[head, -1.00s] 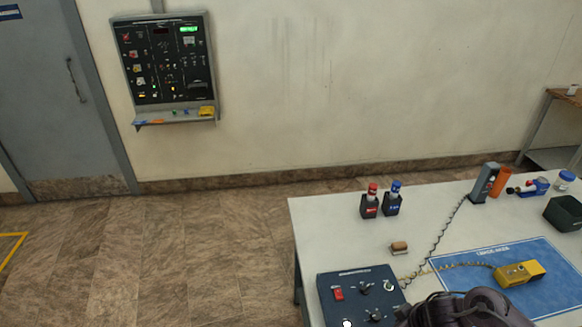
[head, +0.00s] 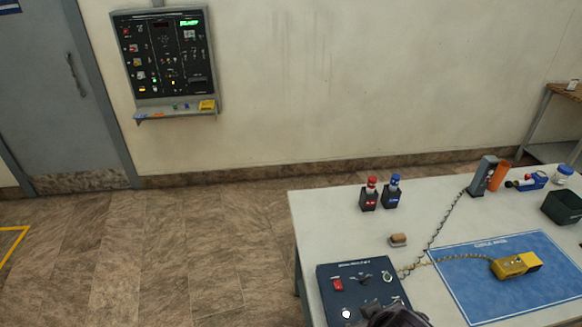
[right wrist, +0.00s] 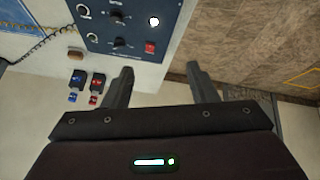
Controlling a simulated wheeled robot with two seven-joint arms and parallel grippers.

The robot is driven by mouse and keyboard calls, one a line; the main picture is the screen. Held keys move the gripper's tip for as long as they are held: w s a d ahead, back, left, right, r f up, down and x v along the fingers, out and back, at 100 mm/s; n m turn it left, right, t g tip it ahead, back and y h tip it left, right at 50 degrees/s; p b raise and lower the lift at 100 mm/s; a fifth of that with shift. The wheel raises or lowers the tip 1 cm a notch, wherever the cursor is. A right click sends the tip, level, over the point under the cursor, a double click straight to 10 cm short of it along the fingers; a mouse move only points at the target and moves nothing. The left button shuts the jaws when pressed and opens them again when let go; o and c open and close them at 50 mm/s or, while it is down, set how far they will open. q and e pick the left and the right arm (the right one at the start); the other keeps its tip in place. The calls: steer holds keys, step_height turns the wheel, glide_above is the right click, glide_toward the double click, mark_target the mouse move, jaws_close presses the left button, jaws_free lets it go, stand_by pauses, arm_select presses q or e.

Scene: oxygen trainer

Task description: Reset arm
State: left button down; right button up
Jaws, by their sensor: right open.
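My right gripper (right wrist: 162,85) is open and empty in the right wrist view, its two dark fingers apart. Beyond the fingers, that view shows the table edge, the floor and the dark blue control box (right wrist: 125,25). In the head view the control box (head: 360,292) sits at the table's near left corner, with a red switch, dark knobs and a lit white lamp. A dark part of my right arm (head: 396,318) shows at the bottom edge, covering the box's near right corner. My left gripper is not in view.
The white table (head: 330,225) holds red (head: 370,196) and blue (head: 393,194) bottles in holders, a small brown block (head: 398,240), a blue mat (head: 480,290) with a yellow handheld device (head: 515,264), and a dark bin (head: 562,207). A panel (head: 165,55) hangs on the wall. The floor at left is clear.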

steer(key=s+d+r+m+g, duration=0.3)
steer(key=s+d, duration=0.1)
steer(key=s, duration=0.4)
step_height(320, 180, down, 37)
steer(key=s+g+b, duration=0.1)
steer(key=s+b, duration=0.1)
steer(key=b, duration=0.6)
steer(key=s+d+f+b, duration=0.1)
steer(key=s+f+b, duration=0.1)
steer(key=s+f, duration=0.7)
steer(key=s+d+f+g+b, duration=0.1)
steer(key=s+d+f+b, duration=0.1)
steer(key=s+f, duration=0.8)
step_height(320, 180, down, 6)
steer(key=shift+s+d+r+n+h+b, duration=0.15)
steer(key=shift+s+n+h+b, duration=0.2)
steer(key=shift+b, duration=0.4)
